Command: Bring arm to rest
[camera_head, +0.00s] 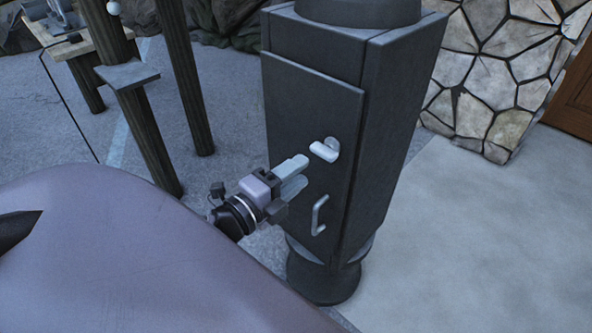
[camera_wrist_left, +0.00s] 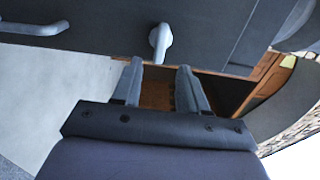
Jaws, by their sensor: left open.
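A dark grey metal post cabinet (camera_head: 398,120) stands in the middle of the head view. Its front door (camera_head: 310,105) looks closed or nearly so. The door carries a pale latch handle (camera_head: 324,151) and, lower down, a thin grey pull handle (camera_head: 318,215). My left gripper (camera_head: 298,174) is in front of the door, just left of the latch handle, with its fingers apart and nothing between them. In the left wrist view, the left fingers (camera_wrist_left: 159,75) point at the latch handle (camera_wrist_left: 160,42), apart from it; the pull handle (camera_wrist_left: 35,28) is at the upper left. My right gripper is not seen.
Wooden posts (camera_head: 178,75) stand at the left, with a wooden table (camera_head: 75,48) behind. A stone wall (camera_head: 495,80) and a brown wooden door (camera_head: 575,105) are at the right. The pale paving (camera_head: 470,240) right of the cabinet is clear.

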